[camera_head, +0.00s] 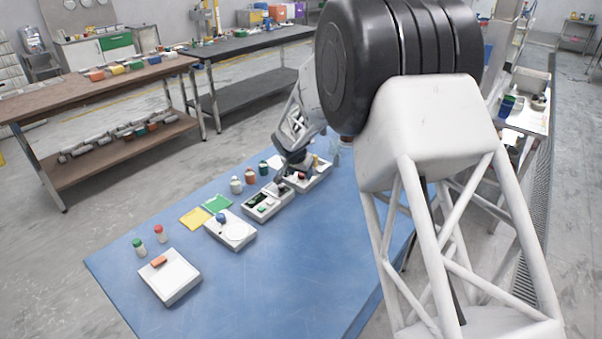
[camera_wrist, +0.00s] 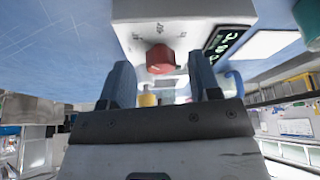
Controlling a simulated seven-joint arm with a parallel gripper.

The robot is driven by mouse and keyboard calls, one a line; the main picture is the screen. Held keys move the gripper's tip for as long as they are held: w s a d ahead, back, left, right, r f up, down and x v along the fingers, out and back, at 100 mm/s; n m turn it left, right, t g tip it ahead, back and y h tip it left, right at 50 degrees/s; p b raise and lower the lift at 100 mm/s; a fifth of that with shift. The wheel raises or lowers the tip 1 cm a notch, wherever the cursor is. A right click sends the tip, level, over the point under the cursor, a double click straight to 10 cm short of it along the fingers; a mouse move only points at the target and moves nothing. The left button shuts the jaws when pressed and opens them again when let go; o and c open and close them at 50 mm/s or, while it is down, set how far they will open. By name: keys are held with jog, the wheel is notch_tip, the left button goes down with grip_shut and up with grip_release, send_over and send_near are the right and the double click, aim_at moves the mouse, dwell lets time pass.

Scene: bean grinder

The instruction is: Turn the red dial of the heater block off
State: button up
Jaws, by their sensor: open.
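The red dial (camera_wrist: 160,58) sits on a white block (camera_wrist: 135,35) at the upper middle of the wrist view, with small dark markings around it. My gripper (camera_wrist: 160,72) is open. Its two blue-grey fingers stand on either side of the dial, with visible gaps and nothing held between them. In the head view my gripper (camera_head: 291,172) is low over the far white blocks on the blue table. A small red part (camera_head: 301,175) shows there on the farthest block (camera_head: 318,179). The gripper partly hides these blocks, and the dial's setting is too small to read.
A dark display (camera_wrist: 230,40) with green signs is beside the dial. The front of the table is clear.

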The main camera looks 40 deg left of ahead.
jog(key=shift+w+f, duration=0.1)
jog(key=shift+f, duration=0.15)
jog(key=shift+c, duration=0.2)
jog(key=c, duration=0.9)
jog(key=shift+n+y, duration=0.3)
jog(key=shift+n, duration=0.3)
jog(key=shift+w+d+n+y, duration=0.1)
jog(key=shift+n+y, duration=0.4)
jog(key=shift+n, duration=0.9)
jog(key=shift+n+g+y, duration=0.5)
jog(key=shift+n+g, duration=0.1)
jog(key=shift+n, duration=1.3)
